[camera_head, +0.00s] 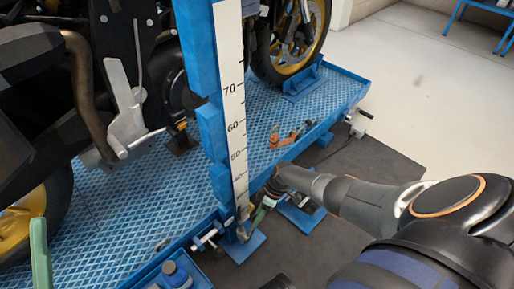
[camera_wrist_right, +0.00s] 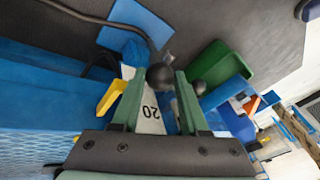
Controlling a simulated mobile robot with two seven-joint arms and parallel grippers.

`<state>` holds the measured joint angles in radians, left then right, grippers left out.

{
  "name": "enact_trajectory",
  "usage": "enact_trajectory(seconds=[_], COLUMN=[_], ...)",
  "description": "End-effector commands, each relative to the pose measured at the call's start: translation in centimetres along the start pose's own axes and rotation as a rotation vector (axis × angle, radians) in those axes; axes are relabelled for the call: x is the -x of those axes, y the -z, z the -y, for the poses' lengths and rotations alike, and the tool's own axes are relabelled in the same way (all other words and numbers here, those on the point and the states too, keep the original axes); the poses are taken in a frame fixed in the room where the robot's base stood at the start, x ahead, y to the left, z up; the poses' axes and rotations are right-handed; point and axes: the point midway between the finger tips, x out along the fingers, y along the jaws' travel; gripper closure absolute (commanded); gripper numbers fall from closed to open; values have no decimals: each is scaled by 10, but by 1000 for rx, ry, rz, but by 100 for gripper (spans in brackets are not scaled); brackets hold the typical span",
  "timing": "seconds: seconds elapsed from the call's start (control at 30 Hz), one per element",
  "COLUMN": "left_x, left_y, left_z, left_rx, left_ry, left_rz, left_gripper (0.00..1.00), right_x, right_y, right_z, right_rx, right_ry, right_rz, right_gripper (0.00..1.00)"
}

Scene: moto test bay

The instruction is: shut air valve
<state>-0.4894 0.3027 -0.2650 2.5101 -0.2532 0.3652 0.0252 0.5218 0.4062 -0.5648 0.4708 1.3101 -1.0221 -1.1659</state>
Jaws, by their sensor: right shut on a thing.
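My right gripper (camera_head: 249,226) reaches down to the foot of the blue post beside the lift. In the right wrist view its two green fingers (camera_wrist_right: 158,88) stand either side of a dark round part (camera_wrist_right: 160,75), close against it, with a dark hose running up to it. A yellow lever-like piece (camera_wrist_right: 113,96) is just left of the left finger, apart from the dark part; I cannot tell whether it belongs to the air valve. A green finger of my left gripper (camera_head: 40,255) shows at the lower left; its opening is hidden.
The blue post carries a white scale (camera_head: 231,105). A green bin (camera_wrist_right: 222,75) is right of the gripper in the wrist view. Grey floor (camera_head: 420,60) is clear at the upper right.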

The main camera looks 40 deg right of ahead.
Motion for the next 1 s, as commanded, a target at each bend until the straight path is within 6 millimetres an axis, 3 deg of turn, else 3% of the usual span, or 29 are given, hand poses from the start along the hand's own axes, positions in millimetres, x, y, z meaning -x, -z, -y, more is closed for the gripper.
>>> enact_trajectory(seconds=[0.67, 0.7, 0.93, 1.0], left_x=[0, 0, 0, 0], left_y=[0, 0, 0, 0], left_z=[0, 0, 0, 0], left_rx=[-2, -2, -2, -2], left_ry=[-1, -1, -1, -1], left_rz=[1, 1, 0, 1], left_gripper=[24, 24, 24, 24], right_x=[-1, -1, -1, 0], right_y=[-3, -3, -2, -2], right_z=[-2, -2, -2, -2], right_rx=[0, 0, -1, -1], right_ry=[13, 13, 14, 14], right_rz=[-5, -5, -6, -7], right_gripper=[100, 54, 28, 27])
